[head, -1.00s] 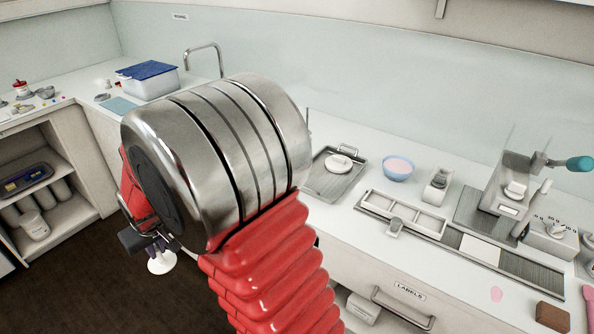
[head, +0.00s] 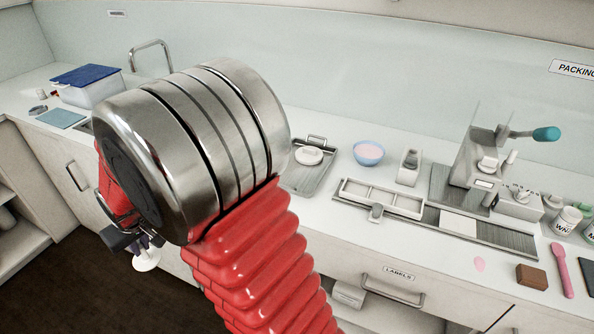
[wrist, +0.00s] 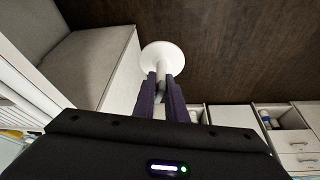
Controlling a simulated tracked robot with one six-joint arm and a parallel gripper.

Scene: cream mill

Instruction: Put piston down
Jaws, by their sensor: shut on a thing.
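The piston, a white round disc on a short stem, shows in the wrist view (wrist: 163,58) and low on the left in the head view (head: 146,260). My gripper (wrist: 163,84) has its purple fingers shut on the stem, with the disc beyond the fingertips. In the wrist view the disc hangs over the dark floor, clear of the counter. In the head view my arm hides most of my gripper.
The white counter carries a grey tray (head: 318,176) with a white round part (head: 308,155), a pink-filled bowl (head: 368,153), a long rack (head: 382,197) and a teal-handled press (head: 490,160). A brown block (head: 532,276) lies near the front edge. A blue-lidded tub (head: 87,86) stands left.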

